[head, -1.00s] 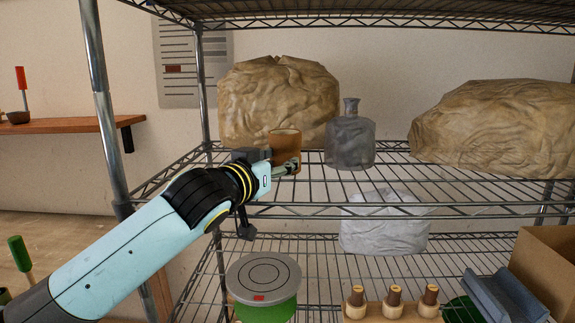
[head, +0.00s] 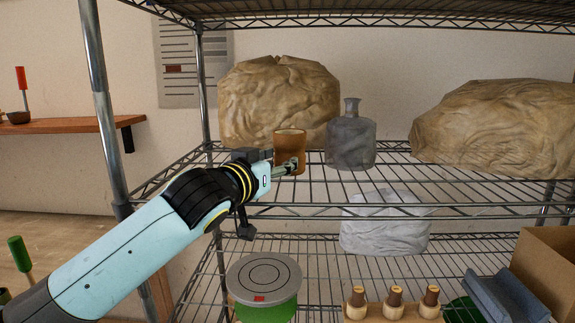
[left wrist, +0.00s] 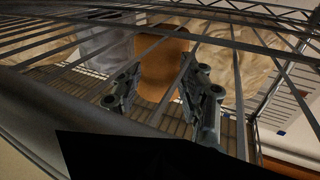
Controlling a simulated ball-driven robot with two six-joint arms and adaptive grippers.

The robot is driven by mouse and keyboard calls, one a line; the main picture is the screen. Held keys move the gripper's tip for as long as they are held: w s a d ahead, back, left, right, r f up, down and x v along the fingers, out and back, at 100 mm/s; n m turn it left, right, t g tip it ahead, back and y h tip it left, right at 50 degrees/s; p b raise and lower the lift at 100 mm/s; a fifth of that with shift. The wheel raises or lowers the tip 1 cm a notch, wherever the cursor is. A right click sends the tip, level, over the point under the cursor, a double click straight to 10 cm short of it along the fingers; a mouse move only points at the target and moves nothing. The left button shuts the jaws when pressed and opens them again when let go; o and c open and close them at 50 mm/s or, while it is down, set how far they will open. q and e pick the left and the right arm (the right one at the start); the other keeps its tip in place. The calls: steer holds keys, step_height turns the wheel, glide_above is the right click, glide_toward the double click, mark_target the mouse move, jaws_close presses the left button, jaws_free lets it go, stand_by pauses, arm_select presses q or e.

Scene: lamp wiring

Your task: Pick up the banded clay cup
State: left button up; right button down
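The banded clay cup (head: 289,141) is orange-brown and stands upright on the upper wire shelf, left of the grey bottle. My left gripper (head: 291,166) is at its lower front and hides part of it; I cannot tell whether they touch. In the left wrist view the cup (left wrist: 162,68) shows beyond and between the two separated fingers of my left gripper (left wrist: 160,92), with shelf wires crossing in front of it. The gripper is open and holds nothing. My right gripper is in neither view.
The grey bottle (head: 350,142) stands right of the cup. A large tan wrapped bundle (head: 280,95) is behind it. The front wire edge of the upper shelf (head: 400,211) runs close below my gripper. A green tin with a grey lid (head: 263,275) stands lower down.

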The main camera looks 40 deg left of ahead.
arm_select(q)
steer(key=o, duration=0.9)
steer(key=shift+s, duration=0.1)
